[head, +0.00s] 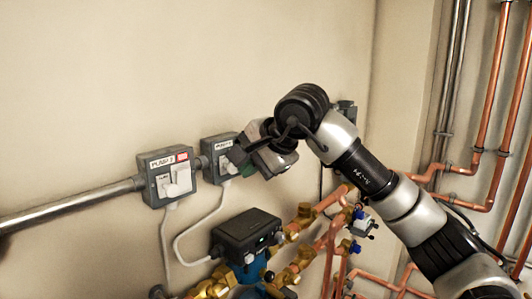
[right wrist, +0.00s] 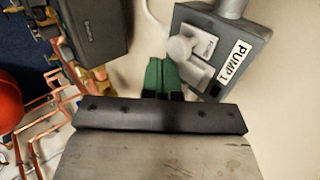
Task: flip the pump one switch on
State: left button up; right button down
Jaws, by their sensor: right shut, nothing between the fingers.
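The pump one switch box (head: 211,149) is a grey wall box with a "PUMP 1" label. In the head view my gripper covers part of it. In the right wrist view the grey box (right wrist: 258,37) is at the upper right, with a white switch lever (right wrist: 182,48) on a light plate. My right gripper (head: 236,163) is shut and empty. Its green fingers (right wrist: 162,68) end right beside the lever; I cannot tell whether they touch it. Whether the lever is on or off is not clear. My left gripper is out of view.
A second grey box (head: 150,187), labelled "PUMP 2", with a white switch, sits left of it. A conduit (head: 80,201) runs left. Below are a black-topped pump (head: 246,232), brass fittings and copper pipes (head: 333,198). The wall above is clear.

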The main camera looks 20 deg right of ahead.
jog(key=shift+w+a+f, duration=0.1)
jog(key=shift+w+a, duration=0.1)
jog(key=shift+w, duration=0.15)
jog(key=shift+w+r+t, duration=0.1)
jog(key=shift+r+t, duration=0.2)
jog(key=shift+r, duration=0.55)
jog(key=shift+f, duration=0.1)
dwell(0.4)
